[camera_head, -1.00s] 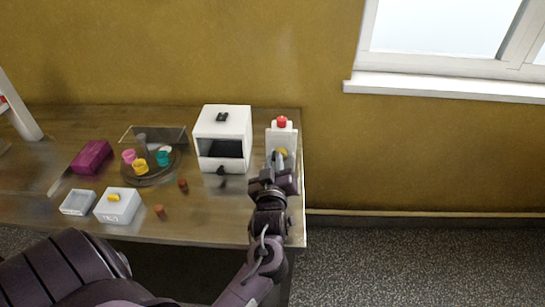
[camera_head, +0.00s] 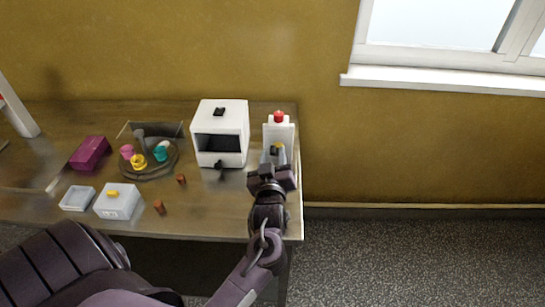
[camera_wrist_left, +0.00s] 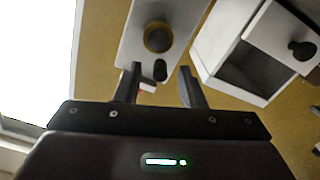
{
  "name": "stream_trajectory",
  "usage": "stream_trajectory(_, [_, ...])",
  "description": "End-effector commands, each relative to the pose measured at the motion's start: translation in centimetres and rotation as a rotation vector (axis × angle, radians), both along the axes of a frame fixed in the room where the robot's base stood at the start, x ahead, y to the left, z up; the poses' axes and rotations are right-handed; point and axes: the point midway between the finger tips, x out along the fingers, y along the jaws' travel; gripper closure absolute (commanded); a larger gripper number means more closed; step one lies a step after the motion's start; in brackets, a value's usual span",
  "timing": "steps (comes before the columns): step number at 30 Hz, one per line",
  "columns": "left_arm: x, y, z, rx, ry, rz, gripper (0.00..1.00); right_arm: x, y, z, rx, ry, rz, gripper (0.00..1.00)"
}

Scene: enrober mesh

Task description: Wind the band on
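The white upright unit (camera_head: 288,131) with a red button (camera_head: 279,117) on top stands at the table's right end. A yellow round part (camera_head: 279,148) shows low on its front. In the left wrist view the unit (camera_wrist_left: 133,45) carries this yellow ring (camera_wrist_left: 158,38) with a dark centre, and a small dark peg (camera_wrist_left: 160,70) beside it. My left gripper (camera_wrist_left: 160,84) is open, its fingers apart. The peg appears between the fingertips; I cannot tell whether they touch it. In the head view the gripper (camera_head: 273,156) partly covers the unit's front. My right gripper is not in view.
A white box (camera_head: 221,112) with a dark opening and black knob stands just left of the unit. Further left are a round dark tray (camera_head: 150,173) with coloured pieces, a purple block (camera_head: 90,152), a white box (camera_head: 118,204) and a shallow tray (camera_head: 77,198).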

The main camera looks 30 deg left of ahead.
Motion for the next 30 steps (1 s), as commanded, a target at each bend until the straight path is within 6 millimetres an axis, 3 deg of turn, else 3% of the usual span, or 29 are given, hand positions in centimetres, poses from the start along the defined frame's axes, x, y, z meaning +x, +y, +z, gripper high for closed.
stream_trajectory(8, [-0.3,-0.2,-0.1,0.000,0.001,0.000,0.64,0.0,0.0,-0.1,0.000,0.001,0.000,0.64])
stream_trajectory(21, [-5.8,-3.6,-0.2,-0.002,0.001,-0.001,0.64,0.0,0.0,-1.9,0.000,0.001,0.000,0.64])
stream_trajectory(30, [-6.7,-4.1,0.0,0.000,0.000,0.001,0.64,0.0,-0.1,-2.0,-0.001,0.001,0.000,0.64])
